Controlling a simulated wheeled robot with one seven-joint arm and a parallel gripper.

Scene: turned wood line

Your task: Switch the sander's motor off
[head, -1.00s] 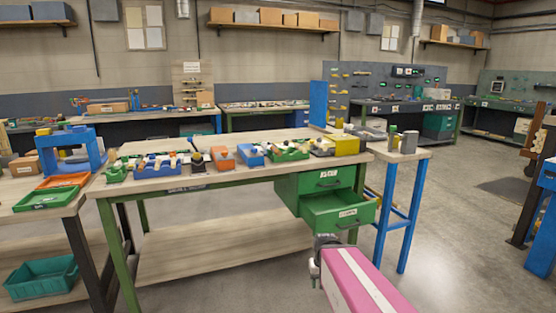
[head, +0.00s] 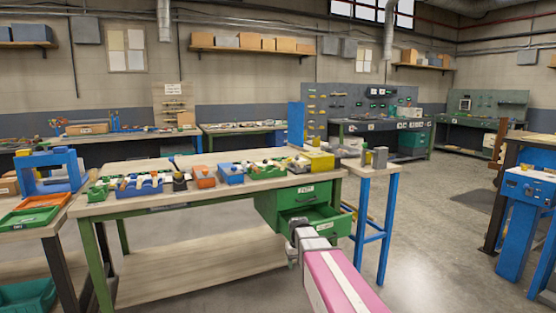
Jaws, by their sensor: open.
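A blue machine (head: 524,205) stands on the floor at the right edge of the head view, with small controls on its upper front panel (head: 528,187). It may be the sander, but I cannot tell for sure, nor whether its motor runs. Part of it is cut off by the frame. My gripper (head: 298,232) is in the lower middle, in front of the green drawer unit, well to the left of this machine. It is open and holds nothing that I can see. Its fingers are small and partly hidden by my pink and white arm.
A green-legged workbench (head: 130,203) with several coloured trays stands ahead. Its lower green drawer (head: 325,221) is pulled out near my gripper. A blue-legged stand (head: 371,171) is beside it. Open floor (head: 435,240) lies between the stand and the blue machine.

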